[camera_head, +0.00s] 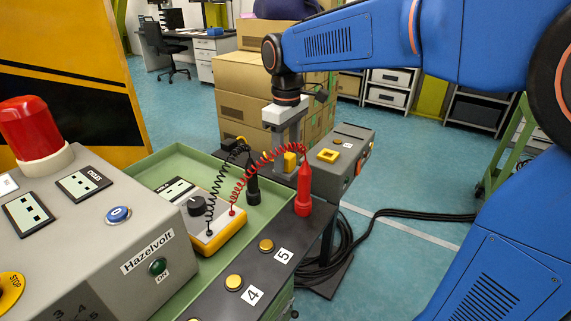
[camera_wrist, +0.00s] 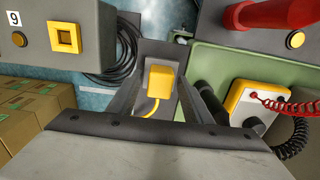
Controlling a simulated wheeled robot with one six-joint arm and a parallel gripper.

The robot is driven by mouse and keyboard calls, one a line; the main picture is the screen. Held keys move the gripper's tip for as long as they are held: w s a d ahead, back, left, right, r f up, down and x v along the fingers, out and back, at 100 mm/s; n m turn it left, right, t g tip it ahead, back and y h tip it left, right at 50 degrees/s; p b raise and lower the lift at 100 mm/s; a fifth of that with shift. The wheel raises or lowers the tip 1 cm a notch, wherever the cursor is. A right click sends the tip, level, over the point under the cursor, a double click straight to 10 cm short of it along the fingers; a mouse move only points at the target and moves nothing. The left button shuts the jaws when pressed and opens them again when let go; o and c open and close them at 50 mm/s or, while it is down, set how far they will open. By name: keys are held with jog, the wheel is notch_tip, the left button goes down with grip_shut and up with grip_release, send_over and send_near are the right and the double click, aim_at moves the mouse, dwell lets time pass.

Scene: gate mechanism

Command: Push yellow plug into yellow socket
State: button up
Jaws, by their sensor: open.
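The yellow plug (camera_wrist: 161,80) shows in the wrist view between the two fingers of my gripper (camera_wrist: 163,75), with its yellow cable curving down from it. My gripper is open, with a gap visible beside the plug. In the head view the plug (camera_head: 290,161) is just below my gripper (camera_head: 287,145), partly hidden by it and by the red coiled wire. The yellow socket (camera_head: 328,155) is a square frame on top of a grey box, right of the plug. It also shows at upper left in the wrist view (camera_wrist: 65,38), apart from the plug.
A red probe (camera_head: 304,190) and a black probe (camera_head: 252,185) stand near my gripper, with coiled wires to a yellow multimeter (camera_head: 207,220). The grey Hazelvolt panel (camera_head: 120,225) is at left. Black cables (camera_head: 345,245) lie on the floor. Cardboard boxes (camera_head: 240,85) stand behind.

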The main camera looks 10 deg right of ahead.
aim_at(287, 154)
jog(key=c, duration=1.1)
jog(key=shift+o, duration=0.2)
jog(key=shift+r, duration=0.4)
jog(key=shift+r, duration=2.2)
jog(key=shift+d, duration=0.1)
jog(key=shift+w+d+r, duration=1.3)
jog(key=shift+w+d, duration=1.6)
jog(key=shift+d, duration=1.2)
jog(key=shift+w+d+f, duration=0.9)
jog(key=shift+d+f, duration=0.4)
jog(key=shift+f, duration=0.05)
jog(key=shift+w+d+f, duration=0.9)
jog(key=shift+d+f, duration=0.4)
jog(key=shift+w+d+f, duration=0.9)
jog(key=shift+d+f, duration=0.4)
jog(key=shift+f, duration=0.05)
